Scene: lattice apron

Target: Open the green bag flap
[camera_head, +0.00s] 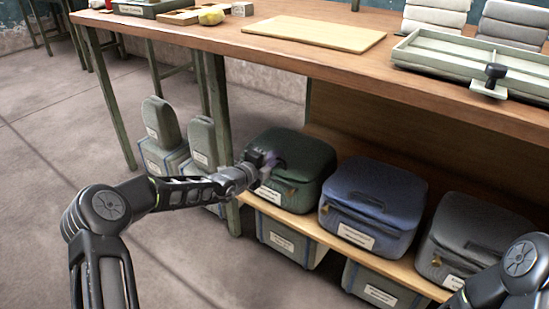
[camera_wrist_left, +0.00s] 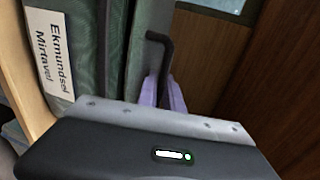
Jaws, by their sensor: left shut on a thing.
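The green bag (camera_head: 305,158) stands on the low wooden shelf, leftmost of the three bags there. Its lid looks closed in the head view. My left gripper (camera_head: 270,162) is at the upper left front edge of the bag and covers part of it. In the left wrist view, the purple fingers of the left gripper (camera_wrist_left: 164,94) are shut on a dark bent handle (camera_wrist_left: 162,46) beside the green fabric (camera_wrist_left: 95,45). The exact grip is partly hidden by the gripper body. My right gripper is not in view; only part of my right arm shows.
A blue bag (camera_head: 372,195) and a grey bag (camera_head: 470,235) stand to the right on the shelf (camera_head: 312,212). The wooden tabletop (camera_head: 215,42) overhangs them. A table leg (camera_head: 217,125) stands just left of the green bag. Labelled bins are below.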

